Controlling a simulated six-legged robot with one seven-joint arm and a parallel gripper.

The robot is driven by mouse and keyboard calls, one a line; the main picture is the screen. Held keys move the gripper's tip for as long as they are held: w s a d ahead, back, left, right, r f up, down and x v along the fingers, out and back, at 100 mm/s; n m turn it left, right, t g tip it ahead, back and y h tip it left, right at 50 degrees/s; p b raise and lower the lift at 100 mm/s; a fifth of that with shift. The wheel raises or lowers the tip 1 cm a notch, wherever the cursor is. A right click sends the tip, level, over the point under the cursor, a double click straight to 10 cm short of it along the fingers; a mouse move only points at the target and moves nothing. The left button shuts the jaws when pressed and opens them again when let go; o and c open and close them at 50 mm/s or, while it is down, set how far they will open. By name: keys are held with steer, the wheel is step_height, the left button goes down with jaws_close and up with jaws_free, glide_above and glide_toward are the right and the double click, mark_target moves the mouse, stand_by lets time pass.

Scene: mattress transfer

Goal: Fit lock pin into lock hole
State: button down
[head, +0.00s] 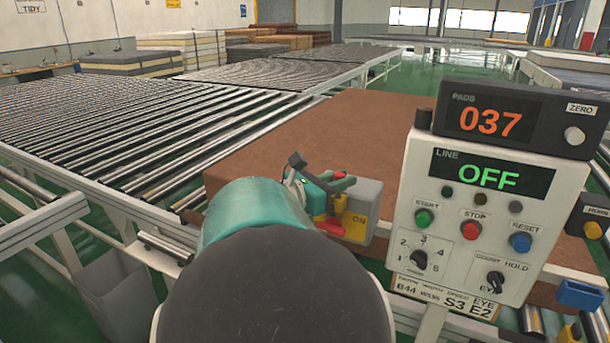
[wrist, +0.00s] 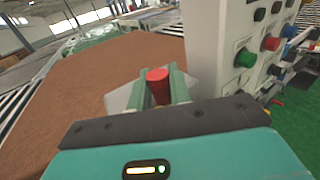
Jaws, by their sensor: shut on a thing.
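The lock pin, as far as I can tell, is the red cylinder (wrist: 158,80) between my two green fingers in the wrist view. My gripper (wrist: 160,90) is shut on it. In the head view my gripper (head: 325,184) is partly hidden behind my arm, beside a grey box (head: 366,200) with a yellow label. Red parts (head: 332,226) show just below the fingers, but I cannot tell whether they belong to the pin. The lock hole is not visible; my gripper and arm cover that area. The pin's lower end is hidden too.
A brown mattress (head: 300,133) lies behind the grey box, with a roller conveyor (head: 130,120) to its left. A control panel (head: 475,200) stands close at right, its line display reading OFF. A counter above it (head: 500,122) reads 037. A grey bin (head: 125,290) stands at lower left.

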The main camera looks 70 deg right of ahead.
steer(key=shift+f, duration=1)
steer(key=c, duration=1.2)
jaws_free()
steer(key=v, duration=1.4)
